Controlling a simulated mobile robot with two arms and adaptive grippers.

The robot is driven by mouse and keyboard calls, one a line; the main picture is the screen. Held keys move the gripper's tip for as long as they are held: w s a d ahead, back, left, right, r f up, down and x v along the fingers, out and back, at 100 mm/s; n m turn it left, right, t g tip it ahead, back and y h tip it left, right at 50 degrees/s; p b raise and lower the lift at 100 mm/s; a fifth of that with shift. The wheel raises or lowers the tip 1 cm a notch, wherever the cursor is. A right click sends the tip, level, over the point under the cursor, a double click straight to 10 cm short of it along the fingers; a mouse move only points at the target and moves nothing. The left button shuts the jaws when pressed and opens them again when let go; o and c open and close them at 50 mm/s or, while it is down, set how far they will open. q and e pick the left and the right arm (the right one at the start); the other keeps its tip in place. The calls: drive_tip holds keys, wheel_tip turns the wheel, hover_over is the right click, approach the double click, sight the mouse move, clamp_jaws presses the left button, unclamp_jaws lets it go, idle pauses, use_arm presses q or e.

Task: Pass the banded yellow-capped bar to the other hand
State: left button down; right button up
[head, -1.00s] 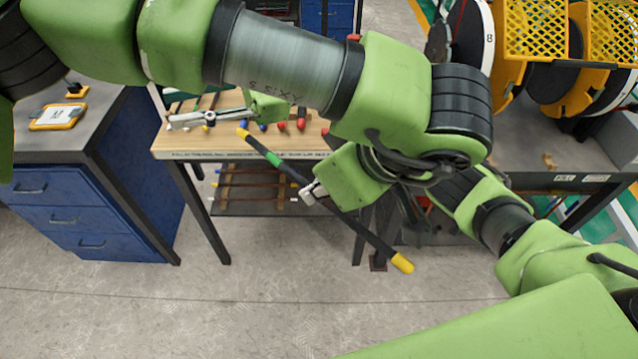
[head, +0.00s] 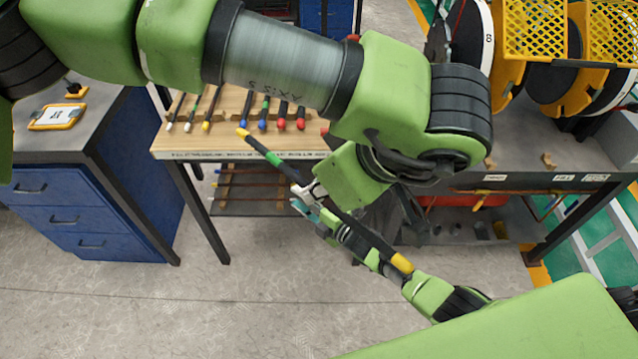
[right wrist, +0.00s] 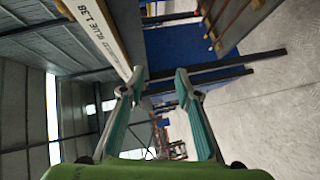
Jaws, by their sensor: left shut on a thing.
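The banded bar is a thin dark bar (head: 345,218) with yellow ends and a green band near its upper-left end. It slants down to the right in the head view, in the air in front of the wooden table. My left gripper (head: 309,190) is shut on it near its middle, partly hidden by the wrist. My right gripper (head: 304,209) is just beside the bar, below the left gripper in the picture. Its teal-padded fingers stand apart and empty in the right wrist view (right wrist: 157,82). I cannot tell whether they touch the bar.
The wooden table (head: 200,143) behind holds several bars with white, yellow, blue and red ends. A blue drawer cabinet (head: 90,215) stands at left. A grey bench (head: 545,165) with yellow-framed reels stands at right. The floor in front is free.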

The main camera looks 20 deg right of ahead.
drive_tip(key=s+d+f+m+g+h, duration=0.2)
drive_tip(key=s+d+f+m, duration=0.15)
drive_tip(key=s+f, duration=0.45)
drive_tip(key=s+d+f+m+g+h, duration=0.2)
drive_tip(key=s+d+f+m, duration=0.15)
drive_tip(key=s+f, duration=0.45)
drive_tip(key=s+d+f+m+g+h, duration=0.2)
drive_tip(key=s+f+m, duration=0.2)
drive_tip(key=s+f, duration=0.35)
drive_tip(key=s+d+f+m+g, duration=0.1)
drive_tip(key=s+f+m+g, duration=0.1)
drive_tip(key=s, duration=0.8)
drive_tip(key=s+d+f+m+g+h, duration=0.1)
drive_tip(key=s+f, duration=0.4)
drive_tip(key=s, duration=0.6)
drive_tip(key=s+d+f+m+g, duration=0.2)
drive_tip(key=s+m, duration=0.3)
drive_tip(key=s, duration=0.6)
drive_tip(key=shift+f+g+h, duration=0.3)
drive_tip(key=shift+f+g, duration=0.45)
drive_tip(key=shift+g, duration=0.15)
